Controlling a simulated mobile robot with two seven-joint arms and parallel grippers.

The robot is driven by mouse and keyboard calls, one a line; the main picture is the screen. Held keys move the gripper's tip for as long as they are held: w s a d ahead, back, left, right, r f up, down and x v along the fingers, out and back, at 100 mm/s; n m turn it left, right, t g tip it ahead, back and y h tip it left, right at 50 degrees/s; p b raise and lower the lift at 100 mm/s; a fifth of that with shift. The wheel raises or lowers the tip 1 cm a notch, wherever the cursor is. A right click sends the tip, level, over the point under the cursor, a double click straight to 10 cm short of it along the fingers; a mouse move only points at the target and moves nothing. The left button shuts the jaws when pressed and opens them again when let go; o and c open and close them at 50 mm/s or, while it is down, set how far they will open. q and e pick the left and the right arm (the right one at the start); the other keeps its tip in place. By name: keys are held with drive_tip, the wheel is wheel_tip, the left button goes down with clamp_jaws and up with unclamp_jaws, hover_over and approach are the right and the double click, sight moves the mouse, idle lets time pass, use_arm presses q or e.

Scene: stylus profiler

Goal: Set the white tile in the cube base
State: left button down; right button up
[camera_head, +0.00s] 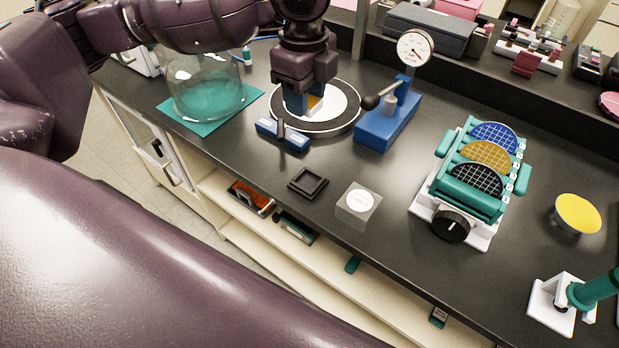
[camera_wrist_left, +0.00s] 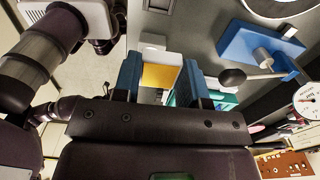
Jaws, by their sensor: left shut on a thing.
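My left gripper (camera_head: 305,106) points down over the round black-rimmed stage (camera_head: 341,124) with a white top. It is shut on a small flat piece, which I take for the white tile; an orange-yellow face (camera_head: 315,103) shows between the fingers. In the left wrist view the piece (camera_wrist_left: 160,77) sits between the blue-padded fingers of the left gripper (camera_wrist_left: 160,85), yellow with a white part beyond. I cannot tell whether it touches the stage. The cube base, a small black square tray (camera_head: 307,184), lies empty on the bench. A clear cube (camera_head: 359,207) with a round white label stands right of it.
A glass dome (camera_head: 206,92) on a teal mat stands left of the stage. A blue stand (camera_head: 386,125) with a dial gauge (camera_head: 414,47) stands to its right. A teal wafer rack (camera_head: 480,170) and yellow disc (camera_head: 577,212) stand farther right.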

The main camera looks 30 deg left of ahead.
use_arm(q)
drive_tip(key=b, duration=0.2)
hover_over(306, 181)
wheel_tip(306, 181, down, 14)
drive_tip(key=shift+r, duration=0.25)
drive_tip(key=shift+f, duration=1.05)
wheel_tip(306, 181, down, 5)
drive_tip(key=shift+r+b, duration=0.2)
drive_tip(key=shift+b, duration=0.2)
